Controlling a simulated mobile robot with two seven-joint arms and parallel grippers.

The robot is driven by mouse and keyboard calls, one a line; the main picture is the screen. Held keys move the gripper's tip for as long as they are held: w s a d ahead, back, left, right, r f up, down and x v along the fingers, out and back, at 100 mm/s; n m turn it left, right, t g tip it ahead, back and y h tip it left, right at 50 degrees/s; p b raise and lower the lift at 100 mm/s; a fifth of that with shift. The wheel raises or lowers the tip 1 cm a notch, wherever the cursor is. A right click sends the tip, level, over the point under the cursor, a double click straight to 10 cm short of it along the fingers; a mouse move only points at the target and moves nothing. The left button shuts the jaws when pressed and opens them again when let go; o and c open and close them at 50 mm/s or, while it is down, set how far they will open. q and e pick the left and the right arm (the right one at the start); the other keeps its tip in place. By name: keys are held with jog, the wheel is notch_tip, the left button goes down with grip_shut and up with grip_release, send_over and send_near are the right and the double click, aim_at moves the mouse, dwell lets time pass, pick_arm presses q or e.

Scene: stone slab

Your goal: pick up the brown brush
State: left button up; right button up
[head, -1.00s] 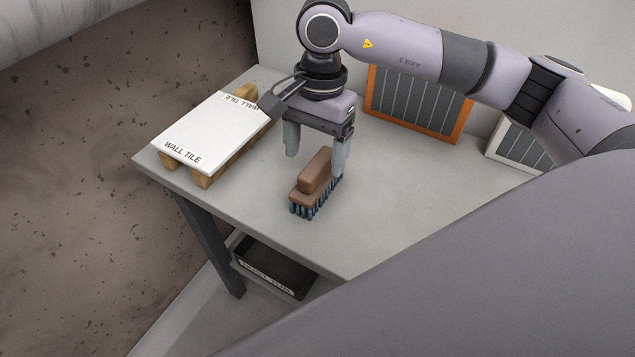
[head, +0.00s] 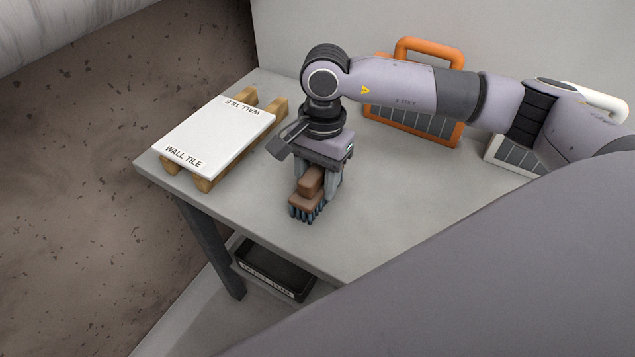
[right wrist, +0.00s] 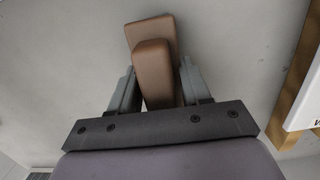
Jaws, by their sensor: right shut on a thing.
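The brown brush (head: 306,199) stands bristles down on the grey table, with its raised brown grip on top and dark blue bristles below. It also shows in the right wrist view (right wrist: 153,50), seen from above. My right gripper (head: 318,190) points down over it and is shut on the brush, one finger on each side of the raised grip. In the right wrist view the two grey fingers (right wrist: 156,90) flank the grip. The fingertips are partly hidden. My left gripper does not show.
A white wall tile (head: 214,134) lies on wooden blocks (head: 203,184) at the table's left. An orange-framed item (head: 455,135) and a white-framed one (head: 497,152) stand at the back wall. A black bin (head: 262,270) is below the table (head: 390,215). The table's front right is clear.

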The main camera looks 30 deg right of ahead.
notch_tip(320, 180, up, 20)
dwell(0.6)
jog(key=shift+o, duration=0.8)
jog(key=shift+s, duration=0.1)
